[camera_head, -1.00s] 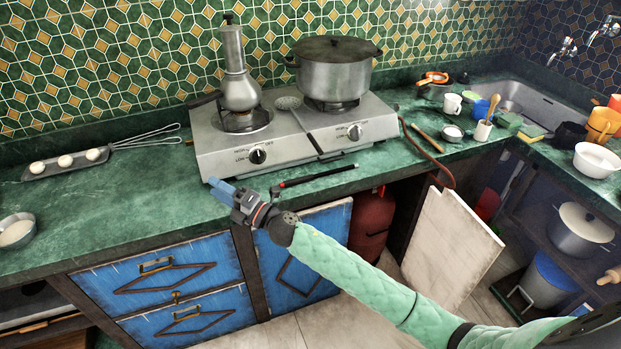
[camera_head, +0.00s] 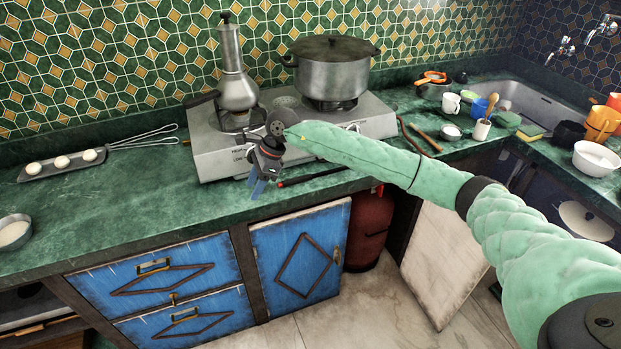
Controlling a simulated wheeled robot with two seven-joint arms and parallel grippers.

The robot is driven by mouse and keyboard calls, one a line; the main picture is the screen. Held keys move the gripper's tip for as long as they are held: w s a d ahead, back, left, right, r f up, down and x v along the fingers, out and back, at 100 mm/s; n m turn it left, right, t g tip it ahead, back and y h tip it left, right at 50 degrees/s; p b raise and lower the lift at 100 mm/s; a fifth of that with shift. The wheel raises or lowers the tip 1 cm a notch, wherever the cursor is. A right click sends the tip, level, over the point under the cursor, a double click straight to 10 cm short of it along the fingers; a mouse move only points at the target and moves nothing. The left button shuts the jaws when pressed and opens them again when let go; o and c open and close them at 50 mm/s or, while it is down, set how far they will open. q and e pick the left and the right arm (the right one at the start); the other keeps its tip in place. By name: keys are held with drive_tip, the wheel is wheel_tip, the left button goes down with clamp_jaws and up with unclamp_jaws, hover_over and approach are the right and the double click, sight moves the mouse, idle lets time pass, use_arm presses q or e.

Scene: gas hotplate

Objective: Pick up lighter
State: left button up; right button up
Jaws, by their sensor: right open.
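The lighter (camera_head: 312,177), a thin dark stick with a red part near its left end, lies on the green counter in front of the hotplate. My right gripper (camera_head: 257,187), with blue fingers, hangs pointing down just left of the lighter's red end. It is open and holds nothing. I cannot tell exactly how high it is above the counter. My right arm comes in from the right and hides part of the hotplate's front and the area near the lighter's right end. My left gripper is not in view.
A tray (camera_head: 62,166) with white pieces and a whisk (camera_head: 145,138) lie at the left. The counter left of the gripper is clear.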

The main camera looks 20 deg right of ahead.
sight(298, 177)
drive_tip(key=w+d+r+h, duration=0.1)
drive_tip(key=d+h, duration=0.1)
drive_tip(key=d, duration=0.2)
drive_tip(key=w+d+r+h, duration=0.1)
drive_tip(key=w+d+h, duration=0.1)
drive_tip(key=d, duration=0.2)
drive_tip(key=w+d+r+h, duration=0.1)
drive_tip(key=d, duration=0.4)
drive_tip(key=shift+w+d+r+n+t+h, duration=0.1)
drive_tip(key=shift+w+r+n+t+h, duration=0.05)
drive_tip(key=shift+r+n+t+h, duration=0.2)
drive_tip(key=shift+d+f, duration=0.1)
drive_tip(key=shift+d, duration=0.05)
drive_tip(key=shift+f+p, duration=0.5)
drive_tip(key=shift+f, duration=0.8)
use_arm(q)
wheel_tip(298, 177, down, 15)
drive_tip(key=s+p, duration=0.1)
drive_tip(key=p, duration=0.1)
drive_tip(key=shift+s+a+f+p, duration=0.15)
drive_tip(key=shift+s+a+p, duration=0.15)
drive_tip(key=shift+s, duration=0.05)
use_arm(e)
wheel_tip(298, 177, down, 5)
drive_tip(key=shift+w+d, duration=0.15)
clamp_jaws()
drive_tip(key=shift+r, duration=0.15)
